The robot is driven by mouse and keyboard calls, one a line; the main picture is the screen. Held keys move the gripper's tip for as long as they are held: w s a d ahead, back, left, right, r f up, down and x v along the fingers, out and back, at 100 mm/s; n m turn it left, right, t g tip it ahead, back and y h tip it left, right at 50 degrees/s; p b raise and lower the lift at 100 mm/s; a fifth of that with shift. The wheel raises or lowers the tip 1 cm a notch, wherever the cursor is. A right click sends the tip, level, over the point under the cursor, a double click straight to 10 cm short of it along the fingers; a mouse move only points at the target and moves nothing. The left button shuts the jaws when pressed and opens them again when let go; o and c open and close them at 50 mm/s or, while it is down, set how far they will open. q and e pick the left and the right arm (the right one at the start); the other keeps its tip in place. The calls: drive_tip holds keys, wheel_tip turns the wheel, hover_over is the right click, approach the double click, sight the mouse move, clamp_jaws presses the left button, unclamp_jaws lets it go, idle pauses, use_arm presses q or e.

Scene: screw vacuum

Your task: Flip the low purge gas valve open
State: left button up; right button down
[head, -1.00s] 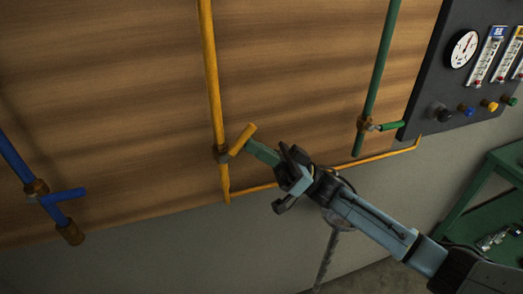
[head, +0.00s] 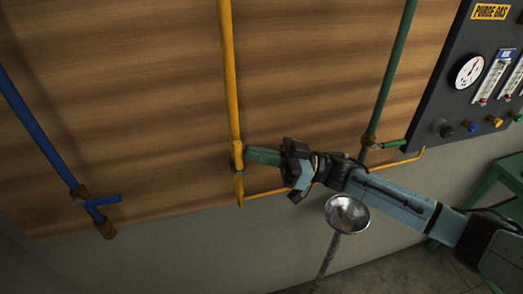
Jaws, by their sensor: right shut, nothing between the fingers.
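A yellow pipe (head: 230,75) runs down the wood-panelled wall, with a brass valve body (head: 237,150) low on it. My right gripper (head: 250,155) is at this valve, with its green fingertips shut and nothing between them. The fingertips touch or nearly touch the valve; I cannot tell which. The yellow handle no longer sticks out up and to the right; a yellow part (head: 239,184) shows just below the fingertips, in line with the pipe. My left gripper is out of view.
A blue pipe with a blue-handled valve (head: 100,201) is at left. A dark gauge panel (head: 455,100) labelled PURGE GAS is at upper right. A metal bowl (head: 347,213) on a rod stands below my arm.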

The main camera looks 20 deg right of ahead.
drive_tip(key=shift+a+r, duration=0.1)
drive_tip(key=shift+r, duration=0.1)
idle(0.4)
drive_tip(key=s+d+b, duration=0.2)
drive_tip(key=s+d, duration=0.1)
drive_tip(key=d, duration=1.1)
drive_tip(key=shift+f+b, duration=0.15)
drive_tip(key=shift+b, duration=0.25)
